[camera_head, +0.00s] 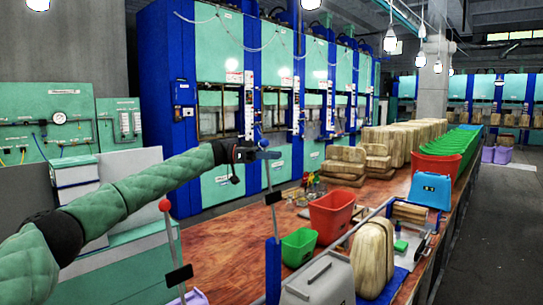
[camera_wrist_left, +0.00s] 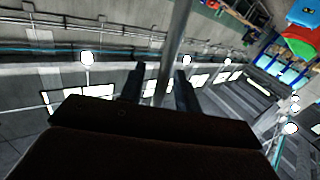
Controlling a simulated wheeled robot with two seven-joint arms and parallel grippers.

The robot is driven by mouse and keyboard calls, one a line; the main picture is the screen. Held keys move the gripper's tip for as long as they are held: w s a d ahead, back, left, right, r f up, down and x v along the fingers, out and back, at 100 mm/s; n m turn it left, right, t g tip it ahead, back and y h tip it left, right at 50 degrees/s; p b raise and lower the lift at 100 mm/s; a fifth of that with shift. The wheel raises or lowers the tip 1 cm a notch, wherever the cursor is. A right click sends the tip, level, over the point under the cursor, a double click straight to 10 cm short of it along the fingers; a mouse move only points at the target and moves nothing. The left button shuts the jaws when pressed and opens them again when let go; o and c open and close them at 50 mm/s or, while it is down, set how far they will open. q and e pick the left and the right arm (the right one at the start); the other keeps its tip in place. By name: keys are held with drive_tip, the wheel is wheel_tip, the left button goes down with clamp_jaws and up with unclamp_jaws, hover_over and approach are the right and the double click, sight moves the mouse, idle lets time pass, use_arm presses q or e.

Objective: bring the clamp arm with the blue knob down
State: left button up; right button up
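The clamp arm with the blue knob (camera_head: 264,143) stands upright; its thin grey rod (camera_head: 271,200) rises from a blue post (camera_head: 273,270) at the table's near edge. My left gripper (camera_head: 268,154) is at the rod's upper end, just below the knob. In the left wrist view the grey rod (camera_wrist_left: 174,45) passes between the two dark fingers (camera_wrist_left: 159,85), which stand apart. A gap shows on the rod's left side; contact on the right side cannot be told. The knob is not clear in the wrist view. My right gripper is not in view.
A similar lever with a red knob (camera_head: 165,204) stands to the left, near my left arm. A green bin (camera_head: 299,247), a red bin (camera_head: 332,214) and tan blocks (camera_head: 374,255) are to the right. Bare wooden tabletop (camera_head: 225,255) lies between the levers.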

use_arm(q)
clamp_jaws()
drive_tip(key=shift+s+d, duration=0.1)
drive_tip(key=shift+s, duration=0.05)
